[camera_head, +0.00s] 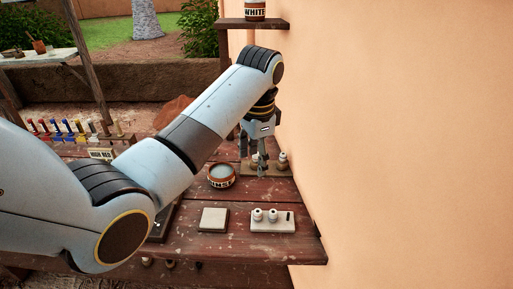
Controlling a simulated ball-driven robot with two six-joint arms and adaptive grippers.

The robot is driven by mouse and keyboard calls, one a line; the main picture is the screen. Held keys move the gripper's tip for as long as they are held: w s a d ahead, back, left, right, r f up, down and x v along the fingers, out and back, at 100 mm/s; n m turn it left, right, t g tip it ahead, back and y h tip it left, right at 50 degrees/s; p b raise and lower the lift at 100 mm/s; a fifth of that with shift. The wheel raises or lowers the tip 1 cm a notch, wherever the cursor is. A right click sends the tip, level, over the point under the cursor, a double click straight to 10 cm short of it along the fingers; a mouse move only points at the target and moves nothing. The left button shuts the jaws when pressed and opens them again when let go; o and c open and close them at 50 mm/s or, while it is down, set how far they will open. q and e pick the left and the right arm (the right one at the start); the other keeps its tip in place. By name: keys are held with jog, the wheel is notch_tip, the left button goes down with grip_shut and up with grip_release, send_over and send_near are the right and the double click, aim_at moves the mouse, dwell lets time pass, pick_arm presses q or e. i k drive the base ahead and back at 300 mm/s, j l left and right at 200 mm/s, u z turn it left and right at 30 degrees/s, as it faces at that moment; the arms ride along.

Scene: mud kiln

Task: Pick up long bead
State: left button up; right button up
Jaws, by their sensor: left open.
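My left gripper (258,163) reaches down from above at the back right of the wooden table. Its fingers are apart, over a small wooden board (245,173). A small pale bead-like piece (283,160) stands upright on this board, just right of the fingers. Another pale piece shows partly behind the fingers; I cannot tell whether they touch it. A white block (287,227) near the front edge carries two round pale beads (265,214) and a dark slot or mark. I cannot tell which piece is the long bead. My right gripper is out of view.
A round bowl (221,176) with a lettered band stands left of the gripper. A pale square tile (213,220) lies in front of it. The plaster wall (400,130) closes the right side. A shelf (250,23) holds a "WHITE" jar (255,10).

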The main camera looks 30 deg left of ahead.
aim_at(254, 156)
jog(key=i+j, duration=0.65)
jog(key=i, duration=0.1)
